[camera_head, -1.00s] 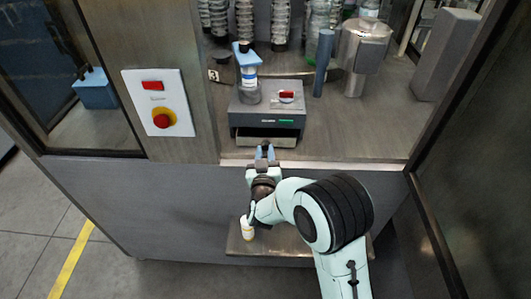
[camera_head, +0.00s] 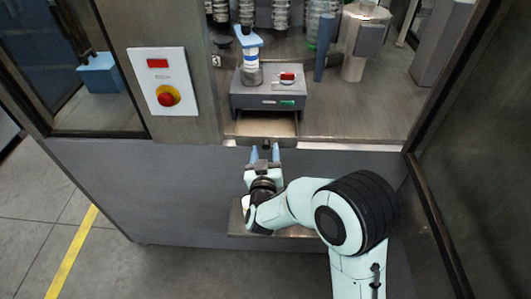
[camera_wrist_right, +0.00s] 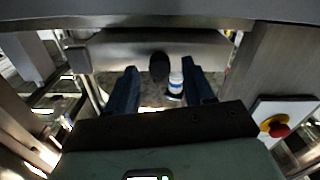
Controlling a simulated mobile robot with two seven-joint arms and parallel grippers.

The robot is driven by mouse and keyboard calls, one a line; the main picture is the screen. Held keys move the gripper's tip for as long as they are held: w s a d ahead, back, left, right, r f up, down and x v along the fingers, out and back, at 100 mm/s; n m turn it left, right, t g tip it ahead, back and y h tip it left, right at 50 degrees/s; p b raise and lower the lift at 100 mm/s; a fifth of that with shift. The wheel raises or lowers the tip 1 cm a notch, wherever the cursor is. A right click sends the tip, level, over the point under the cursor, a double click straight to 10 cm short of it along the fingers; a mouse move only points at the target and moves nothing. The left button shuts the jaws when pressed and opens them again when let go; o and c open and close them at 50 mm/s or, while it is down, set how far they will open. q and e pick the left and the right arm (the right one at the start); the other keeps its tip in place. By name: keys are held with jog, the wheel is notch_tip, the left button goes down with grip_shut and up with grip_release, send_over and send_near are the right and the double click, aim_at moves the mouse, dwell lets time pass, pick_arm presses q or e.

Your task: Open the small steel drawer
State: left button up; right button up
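The small steel drawer (camera_head: 268,125) stands pulled out of the front of the grey box (camera_head: 268,99), and its open inside shows in the head view. Its dark round knob (camera_head: 267,143) is at the front; in the wrist view the knob (camera_wrist_right: 159,65) sticks out from the steel drawer front (camera_wrist_right: 195,45). My right gripper (camera_head: 265,152) is just in front of the drawer. Its two blue fingers are apart with nothing held between them. In the wrist view the open fingers (camera_wrist_right: 161,90) lie either side of the knob, apart from it. My left gripper is out of view.
A blue-topped bottle or stamp (camera_head: 250,65) and a small red-topped piece (camera_head: 287,77) sit on the box. A panel with a red emergency button (camera_head: 166,98) is at left. A small white-blue bottle (camera_wrist_right: 175,82) shows beyond the fingers. A low shelf (camera_head: 300,230) is below.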

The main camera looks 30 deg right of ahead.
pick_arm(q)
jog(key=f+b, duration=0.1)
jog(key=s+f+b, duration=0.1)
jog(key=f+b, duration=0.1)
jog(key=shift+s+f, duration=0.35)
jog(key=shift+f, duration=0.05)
pick_arm(e)
jog(key=v, duration=1.3)
jog(key=shift+a, duration=0.15)
jog(key=shift+s+f, duration=0.1)
